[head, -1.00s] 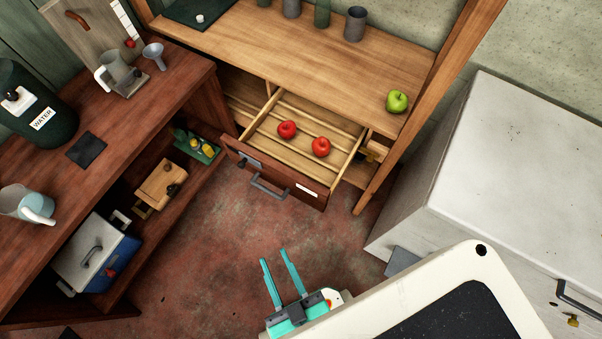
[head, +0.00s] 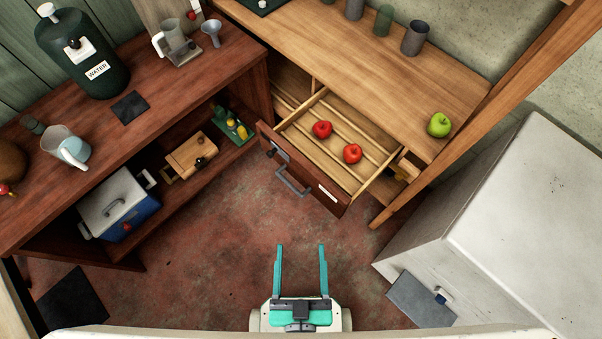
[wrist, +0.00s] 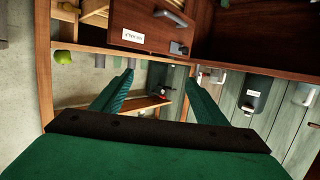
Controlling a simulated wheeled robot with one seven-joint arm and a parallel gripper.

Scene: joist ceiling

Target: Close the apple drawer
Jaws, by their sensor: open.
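The apple drawer (head: 305,172) is pulled out from under the wooden counter, and two red apples (head: 322,129) (head: 352,153) lie inside it. Its front has a grey bar handle (head: 292,182) and a white label (head: 328,194). In the wrist view the drawer front (wrist: 200,28) shows upside down with its label (wrist: 133,37) and handle (wrist: 172,17). My gripper (head: 301,248) is open and empty, its two teal fingers pointing toward the drawer from below in the head view, with a gap between fingertips and drawer front.
A green apple (head: 438,125) and grey cups (head: 415,38) stand on the wooden counter (head: 390,75). A white cabinet (head: 530,220) stands at right, with a grey piece (head: 420,298) low beside it. A dark red bench (head: 120,140) runs along the left. The floor (head: 210,245) between is clear.

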